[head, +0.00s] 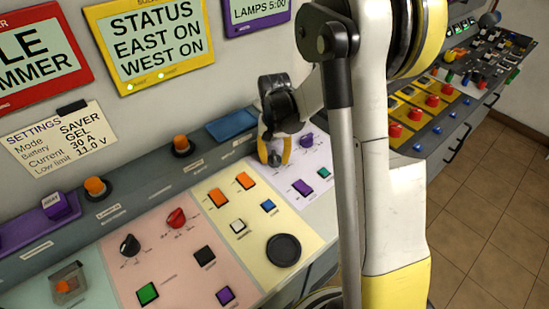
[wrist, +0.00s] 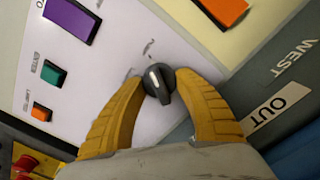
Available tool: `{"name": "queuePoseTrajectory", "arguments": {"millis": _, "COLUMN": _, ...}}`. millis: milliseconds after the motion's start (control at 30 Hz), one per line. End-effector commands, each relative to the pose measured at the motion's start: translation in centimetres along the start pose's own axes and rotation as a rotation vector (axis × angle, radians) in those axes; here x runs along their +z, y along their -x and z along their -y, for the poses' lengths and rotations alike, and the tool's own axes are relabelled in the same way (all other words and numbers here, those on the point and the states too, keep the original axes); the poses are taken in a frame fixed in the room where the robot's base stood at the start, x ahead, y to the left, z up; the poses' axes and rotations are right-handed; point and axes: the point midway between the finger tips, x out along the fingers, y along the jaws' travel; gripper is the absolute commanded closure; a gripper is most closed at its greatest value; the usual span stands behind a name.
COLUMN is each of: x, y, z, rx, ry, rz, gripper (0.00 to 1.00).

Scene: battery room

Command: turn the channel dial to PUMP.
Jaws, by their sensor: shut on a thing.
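A small black dial (wrist: 158,83) with a grey top and a pointer ridge sits on the lilac panel (wrist: 110,95). The yellow fingers of my gripper (wrist: 158,86) are closed around it, one on each side. In the wrist view the dial's pointer is turned toward the bottom of the picture, slightly right. The small lettering around the dial is too small to read, so I cannot tell which mark it points at. In the head view my gripper (head: 273,150) reaches down onto the lilac panel, with the dark dial (head: 274,159) between its fingers.
The yellow panel (head: 243,270) and pink panel (head: 180,280) hold other controls. A status screen (head: 155,40) reads "EAST ON, WEST ON".

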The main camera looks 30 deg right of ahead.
Motion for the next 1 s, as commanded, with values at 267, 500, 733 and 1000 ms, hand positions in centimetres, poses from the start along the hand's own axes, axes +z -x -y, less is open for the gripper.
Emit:
{"name": "queuePoseTrajectory", "arguments": {"millis": 267, "x": 0.1, "y": 0.0, "z": 0.0, "rx": 0.000, "ry": -0.011, "rz": 0.001, "gripper": 0.91}}
{"name": "queuePoseTrajectory", "arguments": {"millis": 500, "x": 0.0, "y": 0.0, "z": 0.0, "rx": 0.000, "ry": -0.010, "rz": 0.001, "gripper": 0.43}}
{"name": "queuePoseTrajectory", "arguments": {"millis": 733, "x": 0.0, "y": 0.0, "z": 0.0, "rx": 0.000, "ry": -0.009, "rz": 0.000, "gripper": 0.38}}
{"name": "queuePoseTrajectory", "arguments": {"millis": 1000, "x": 0.0, "y": 1.8, "z": 0.0, "rx": 0.000, "ry": -0.009, "rz": 0.000, "gripper": 0.38}}
